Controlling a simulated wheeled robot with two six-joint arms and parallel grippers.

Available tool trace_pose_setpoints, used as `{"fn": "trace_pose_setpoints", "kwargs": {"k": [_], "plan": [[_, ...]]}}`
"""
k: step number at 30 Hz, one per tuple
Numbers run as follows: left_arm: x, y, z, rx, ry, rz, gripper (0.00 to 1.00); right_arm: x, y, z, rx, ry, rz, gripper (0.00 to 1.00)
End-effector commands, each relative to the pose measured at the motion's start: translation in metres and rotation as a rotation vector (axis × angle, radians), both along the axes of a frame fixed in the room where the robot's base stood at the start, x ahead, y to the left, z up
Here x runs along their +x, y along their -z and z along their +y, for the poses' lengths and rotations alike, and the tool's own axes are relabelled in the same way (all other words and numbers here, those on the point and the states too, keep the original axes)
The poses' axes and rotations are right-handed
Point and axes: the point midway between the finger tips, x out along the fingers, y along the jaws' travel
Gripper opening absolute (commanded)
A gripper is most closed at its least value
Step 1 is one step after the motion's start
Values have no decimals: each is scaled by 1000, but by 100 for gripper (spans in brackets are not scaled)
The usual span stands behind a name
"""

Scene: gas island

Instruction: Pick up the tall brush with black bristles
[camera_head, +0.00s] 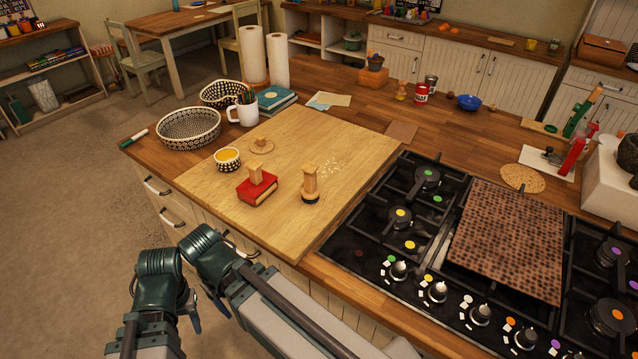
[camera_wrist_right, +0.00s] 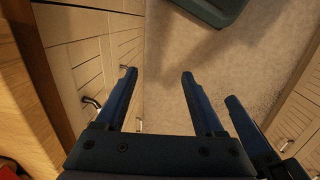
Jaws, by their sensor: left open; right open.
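The tall brush with black bristles (camera_head: 310,186) stands upright on the wooden board (camera_head: 355,160), its pale wooden handle up and a dark band at its foot. My left gripper (camera_head: 193,316) is low in front of the counter, off the board and away from the brush; only a bit of its blue fingers shows. My right gripper (camera_wrist_right: 156,80) is open and empty in the right wrist view, over the floor beside the drawer fronts. It is largely hidden in the head view. The brush is not seen in the right wrist view.
A red block with a wooden handle (camera_head: 257,189) stands left of the brush. A small patterned bowl (camera_head: 228,160), a white mug (camera_head: 243,114) and a woven basket (camera_head: 188,130) are farther back. The gas hob (camera_head: 405,215) lies right of the board. The board around the brush is mostly clear.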

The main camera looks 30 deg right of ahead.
Motion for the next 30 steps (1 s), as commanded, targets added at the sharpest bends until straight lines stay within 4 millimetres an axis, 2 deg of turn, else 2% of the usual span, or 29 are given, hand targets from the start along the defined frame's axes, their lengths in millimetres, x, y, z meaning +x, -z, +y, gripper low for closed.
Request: {"fn": "trace_pose_setpoints", "kwargs": {"k": [1, 5, 8, 12, 18, 24, 27, 30], "plan": [[0, -17, 0, 0, 0, 0, 50, 10, -17, -6, 5, -36, 5, 70], [0, -58, 0, 0, -2, 0, 50, 41, -58, -33, 26, -232, 28, 70], [0, -94, 0, -1, -3, 1, 50, 68, -93, -64, 47, -433, 46, 70], [0, -140, 0, -1, -4, 1, 50, 101, -139, -114, 74, -728, 62, 70], [0, -202, 0, -1, -6, 2, 50, 136, -201, -194, 99, -1135, 70, 70], [-1, -243, 0, -2, -7, 2, 50, 152, -242, -260, 106, -1449, 69, 70], [-1, -254, 0, -2, -8, 2, 50, 155, -253, -281, 104, -1550, 69, 70], [-1, -259, 0, -2, -8, 3, 50, 156, -258, -293, 102, -1613, 68, 70]]}}
